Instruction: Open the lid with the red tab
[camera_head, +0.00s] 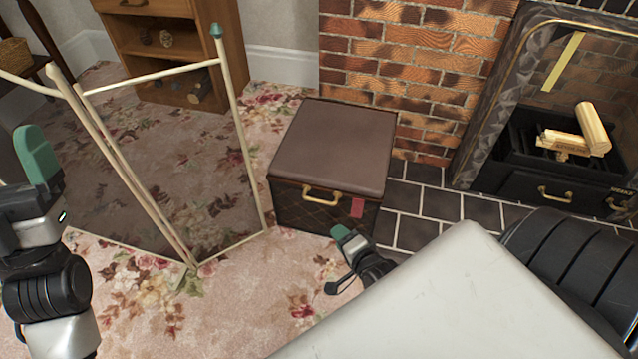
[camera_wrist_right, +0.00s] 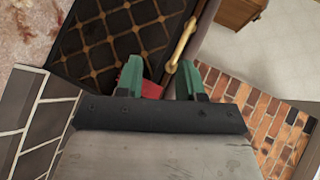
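A dark box (camera_head: 290,207) with a quilted pattern stands on the floor by the fireplace. Its brown padded lid (camera_head: 335,145) lies flat and closed on top. A gold handle (camera_head: 321,194) is on its front face. The red tab (camera_head: 357,208) hangs on the front, right of the handle. My right gripper (camera_head: 337,259) is just in front of the box, low near the tab. In the right wrist view its two green fingers (camera_wrist_right: 160,76) are apart, with the red tab (camera_wrist_right: 152,90) showing between them. Contact cannot be told. My left gripper (camera_head: 38,158) is raised at the left, away from the box.
A folding screen (camera_head: 165,160) with cream frames stands left of the box. The brick fireplace (camera_head: 410,70) is close behind, with a log grate (camera_head: 540,150) at right. A wooden cabinet (camera_head: 180,50) stands at the back. Floral carpet in front is clear.

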